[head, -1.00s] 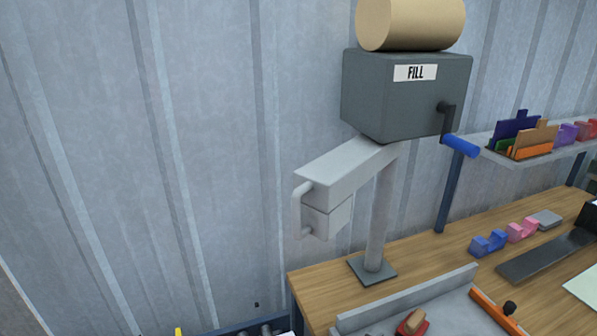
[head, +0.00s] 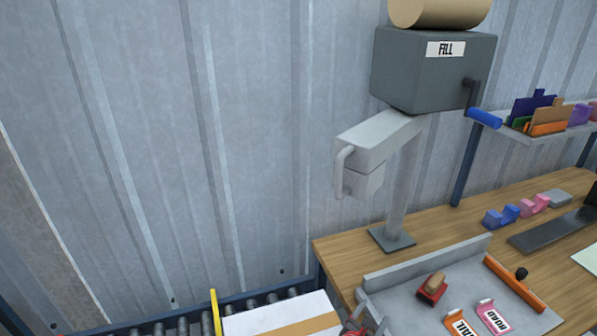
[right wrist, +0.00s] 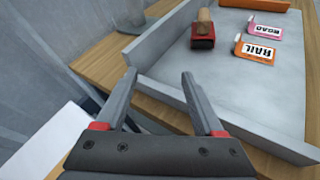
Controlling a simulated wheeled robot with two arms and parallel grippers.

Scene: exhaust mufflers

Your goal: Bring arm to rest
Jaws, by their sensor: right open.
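My right gripper (right wrist: 159,80) is open and empty in the right wrist view, its two dark fingers apart beside the edge of a grey tray (right wrist: 245,100). In the head view only a small part of the right gripper (head: 355,327) shows at the bottom edge, between a white box and the tray. The left gripper is not in view. A grey machine marked FILL (head: 430,75) stands on a post on the wooden bench (head: 340,255). Its pale arm (head: 375,140) slopes down to the left, with a handle at its end.
A white box with a tan strip (head: 285,318) lies on a roller conveyor (head: 190,322) at the bottom. The tray holds a red stamp (head: 432,288) and the tags RAIL (head: 461,324) and ROAD (head: 492,315). A ribbed metal wall (head: 150,150) stands behind.

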